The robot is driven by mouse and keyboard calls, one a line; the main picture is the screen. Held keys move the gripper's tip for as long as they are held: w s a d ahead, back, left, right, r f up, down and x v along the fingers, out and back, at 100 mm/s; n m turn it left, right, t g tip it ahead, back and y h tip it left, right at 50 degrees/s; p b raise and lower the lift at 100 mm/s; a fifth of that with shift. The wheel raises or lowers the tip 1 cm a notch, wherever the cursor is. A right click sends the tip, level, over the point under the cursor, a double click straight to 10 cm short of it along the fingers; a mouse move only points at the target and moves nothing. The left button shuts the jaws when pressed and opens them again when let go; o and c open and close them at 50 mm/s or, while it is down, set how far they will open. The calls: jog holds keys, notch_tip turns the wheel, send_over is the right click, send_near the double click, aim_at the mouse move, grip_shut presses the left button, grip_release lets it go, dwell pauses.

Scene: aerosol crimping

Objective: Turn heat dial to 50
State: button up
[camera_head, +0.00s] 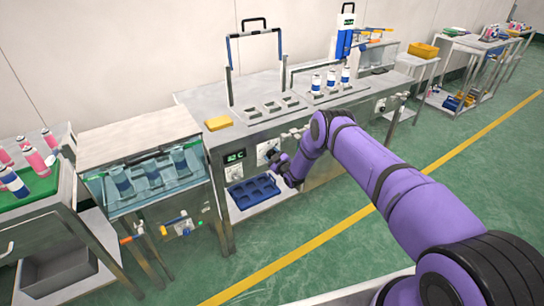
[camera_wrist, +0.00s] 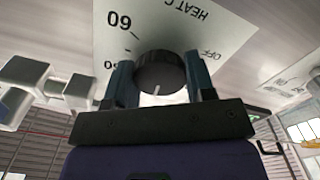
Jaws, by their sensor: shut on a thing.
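The heat dial (camera_wrist: 160,72) is a dark round knob with a white pointer line, set on a pale label plate (camera_wrist: 185,25). In the wrist view the plate reads "HEAT", "OFF" and "60" upside down, with another number partly hidden beside the left finger. The white line points toward the bottom of the wrist view, between the fingers. My gripper (camera_wrist: 160,85) is shut on the heat dial, one finger on each side. In the head view my gripper (camera_head: 277,163) is at the bench front, where my arm hides the dial.
A green-lit display (camera_head: 235,157) is on the bench front left of my gripper. A blue tray (camera_head: 252,192) lies on the shelf below. A clear-walled bath with bottles (camera_head: 150,180) stands at left. Grey block-shaped parts (camera_wrist: 45,85) stick out left of the dial.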

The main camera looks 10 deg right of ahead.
jog(key=m, duration=0.6)
jog(key=shift+s+f+m, duration=0.1)
jog(key=shift+m, duration=0.2)
jog(key=m, duration=0.6)
jog(key=shift+m, duration=0.3)
jog(key=o, duration=0.9)
jog(key=v, duration=1)
jog(key=shift+s+d, duration=0.15)
jog(key=shift+s, duration=0.2)
